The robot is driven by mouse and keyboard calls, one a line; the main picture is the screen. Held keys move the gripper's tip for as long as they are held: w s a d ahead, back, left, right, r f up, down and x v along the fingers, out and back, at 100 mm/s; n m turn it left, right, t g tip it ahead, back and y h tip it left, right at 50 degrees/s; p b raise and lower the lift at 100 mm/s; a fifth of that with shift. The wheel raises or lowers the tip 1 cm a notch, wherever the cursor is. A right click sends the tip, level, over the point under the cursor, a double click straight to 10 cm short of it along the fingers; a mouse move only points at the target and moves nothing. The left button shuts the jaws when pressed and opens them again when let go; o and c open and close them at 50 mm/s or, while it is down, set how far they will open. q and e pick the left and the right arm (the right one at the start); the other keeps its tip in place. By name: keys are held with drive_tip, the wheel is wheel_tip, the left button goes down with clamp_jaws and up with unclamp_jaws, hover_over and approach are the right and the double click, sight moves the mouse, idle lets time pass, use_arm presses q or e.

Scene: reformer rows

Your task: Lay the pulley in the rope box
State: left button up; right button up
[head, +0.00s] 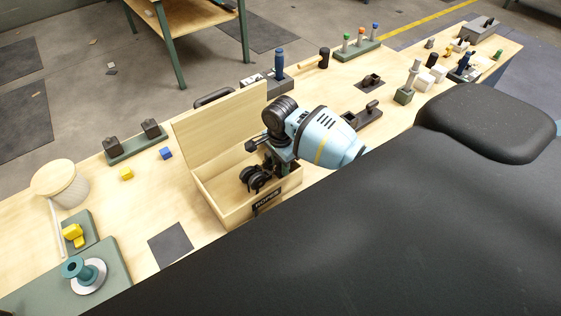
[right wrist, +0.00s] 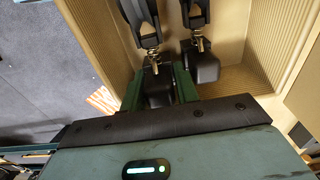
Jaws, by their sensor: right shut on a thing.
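The rope box (head: 222,208) is a pale wooden box with its lid (head: 222,125) standing open at the back and a dark ROPES label on its front. My right gripper (head: 268,165) reaches down into the box opening and is shut on the black pulley (head: 256,178). The pulley shows as dark rounded shapes at the fingertips, inside the box outline. In the right wrist view, black parts with metal fittings (right wrist: 198,42) lie beyond the fingers, with ribbed wooden walls around. Whether the pulley touches the floor is unclear. My left gripper is out of view.
A black padded bench (head: 330,240) fills the front right.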

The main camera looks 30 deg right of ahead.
drive_tip(key=shift+f, duration=0.1)
drive_tip(key=o, duration=0.8)
wheel_tip(320, 180, up, 13)
